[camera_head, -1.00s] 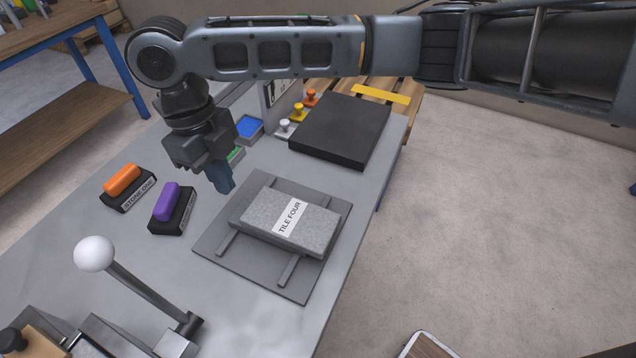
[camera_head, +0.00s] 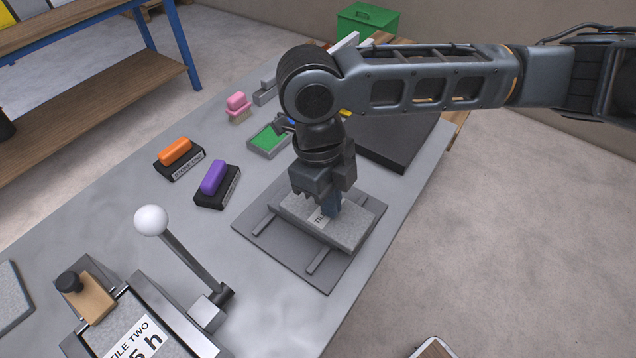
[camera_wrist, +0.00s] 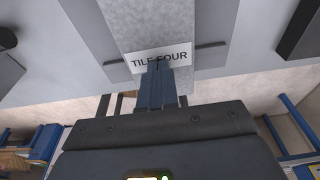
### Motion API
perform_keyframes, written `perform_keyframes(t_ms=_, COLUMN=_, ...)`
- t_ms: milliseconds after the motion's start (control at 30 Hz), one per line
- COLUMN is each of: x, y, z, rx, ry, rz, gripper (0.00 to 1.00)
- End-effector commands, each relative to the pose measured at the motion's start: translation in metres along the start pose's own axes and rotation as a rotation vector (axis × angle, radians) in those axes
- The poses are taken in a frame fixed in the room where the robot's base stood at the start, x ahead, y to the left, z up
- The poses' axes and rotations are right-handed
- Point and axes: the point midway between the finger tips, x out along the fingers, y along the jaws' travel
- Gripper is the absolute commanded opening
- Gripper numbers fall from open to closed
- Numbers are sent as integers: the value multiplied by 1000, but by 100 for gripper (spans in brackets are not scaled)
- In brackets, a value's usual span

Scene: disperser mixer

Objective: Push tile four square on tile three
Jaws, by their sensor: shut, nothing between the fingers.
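Tile four (camera_head: 347,232), a speckled grey slab with a white label, lies on the dark grey plate with two bars (camera_head: 262,240) on the bench. My gripper (camera_head: 331,212) is shut and empty, pointing down over the middle of tile four and covering part of its label. In the wrist view the shut fingertips (camera_wrist: 157,65) overlap the lower edge of the "TILE FOUR" label (camera_wrist: 140,63). I cannot tell whether they touch the tile. Tile three cannot be told apart from tile four here; no label for it shows.
A purple-topped block (camera_head: 214,178) and an orange-topped block (camera_head: 175,151) stand left of the plate. A lever with a white ball (camera_head: 151,220) rises at the front left, beside tile two (camera_head: 133,343). A black slab (camera_head: 395,150) lies behind my arm.

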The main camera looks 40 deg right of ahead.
Motion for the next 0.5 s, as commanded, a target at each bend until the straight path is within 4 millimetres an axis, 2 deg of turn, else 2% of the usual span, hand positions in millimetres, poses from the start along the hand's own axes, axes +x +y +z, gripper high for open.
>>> perform_keyframes(t_ms=33, x=6, y=0, z=2, rx=1, ry=-2, rz=-1, gripper=0)
perform_keyframes(t_ms=500, x=11, y=-1, z=6, rx=4, ry=0, rz=-3, gripper=0)
